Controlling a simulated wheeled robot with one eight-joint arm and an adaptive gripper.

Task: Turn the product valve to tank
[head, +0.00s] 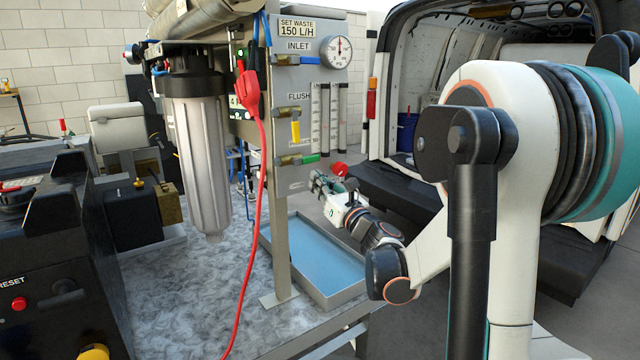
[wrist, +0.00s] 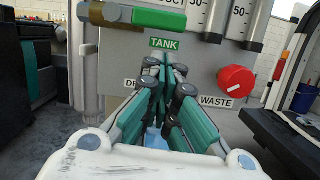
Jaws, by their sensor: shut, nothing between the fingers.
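My gripper (wrist: 162,72) is shut and empty in front of the grey panel, its fingertips just below the green TANK label (wrist: 164,43). A partly covered label beginning "DR" (wrist: 133,84) is left of the fingers. The panel between these labels is hidden behind the fingers, so I cannot see a product valve handle there or tell whether I touch one. Right of the fingers, a red knob (wrist: 236,82) with a white mark sits above the WASTE label (wrist: 216,102). In the head view my gripper (head: 322,184) is at the panel's lower right, near the red knob (head: 340,169).
A green-handled lever valve (wrist: 158,19) is above the TANK label. The head view shows a yellow lever (head: 295,131), a blue lever (head: 297,60) and a red cable (head: 262,170) nearby. A blue-floored tray (head: 318,262) lies below my gripper.

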